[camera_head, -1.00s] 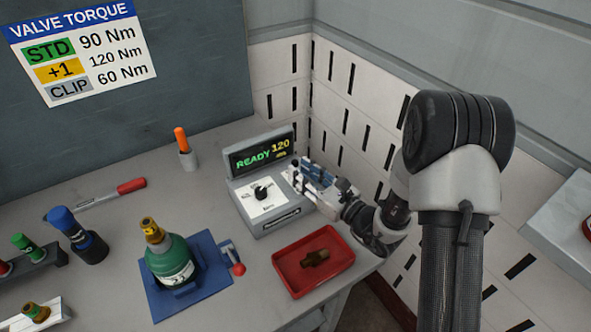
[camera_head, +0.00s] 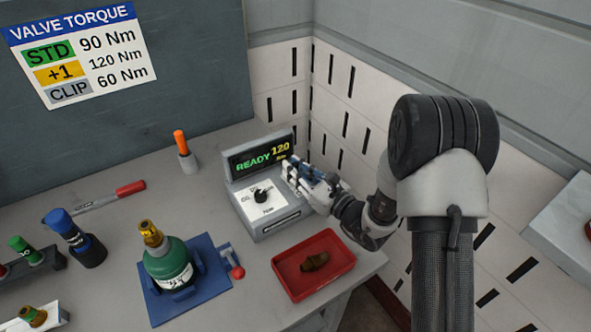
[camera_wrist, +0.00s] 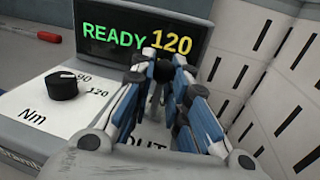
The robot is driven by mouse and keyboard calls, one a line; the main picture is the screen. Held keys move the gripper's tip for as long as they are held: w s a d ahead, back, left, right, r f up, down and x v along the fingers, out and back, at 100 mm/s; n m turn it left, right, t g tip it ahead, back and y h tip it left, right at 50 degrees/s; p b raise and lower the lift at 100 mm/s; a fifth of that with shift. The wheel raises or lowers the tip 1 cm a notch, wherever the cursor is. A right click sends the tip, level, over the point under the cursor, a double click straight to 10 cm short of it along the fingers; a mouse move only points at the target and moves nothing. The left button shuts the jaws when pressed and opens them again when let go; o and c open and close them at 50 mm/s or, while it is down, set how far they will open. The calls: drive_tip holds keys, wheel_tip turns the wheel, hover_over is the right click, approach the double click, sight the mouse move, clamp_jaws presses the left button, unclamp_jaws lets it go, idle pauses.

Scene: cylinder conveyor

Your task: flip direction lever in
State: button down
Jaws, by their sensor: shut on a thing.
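The direction lever (camera_wrist: 159,74) is a dark post on the torque unit, mostly hidden between my fingers in the wrist view. My gripper (camera_wrist: 161,62) has its blue and white fingers shut on it. The word OUT is partly visible on the panel below the fingers. In the head view my gripper (camera_head: 292,174) is at the right side of the torque unit (camera_head: 277,219), and the lever is hard to make out. The display (camera_head: 260,156) reads READY 120.
A black dial (camera_wrist: 62,86) left of my fingers has 90 and 120 marks. A red tray (camera_head: 338,274) with a brass part stands in front of the unit. A green bottle (camera_head: 166,262) with a brass valve sits in a blue fixture (camera_head: 205,290). A slotted wall is close on the right.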

drive_tip(key=shift+r, duration=0.1)
drive_tip(key=p, duration=0.2)
drive_tip(key=shift+w+a+r+g+h+p, duration=0.15)
drive_tip(key=shift+r+g+h+p, duration=0.05)
drive_tip(key=shift+g+h+p, duration=0.2)
drive_tip(key=shift+w+a+f+g+h+p, duration=0.15)
drive_tip(key=shift+g+h+p, duration=0.25)
drive_tip(key=shift+p, duration=0.6)
drive_tip(key=shift+w+f+g+p, duration=0.1)
drive_tip(key=shift+f+g+p, duration=0.1)
drive_tip(key=shift+g+p, duration=0.15)
drive_tip(key=shift+f+h, duration=0.1)
drive_tip(key=shift+h, duration=0.2)
drive_tip(key=c, duration=1.7)
unclamp_jaws()
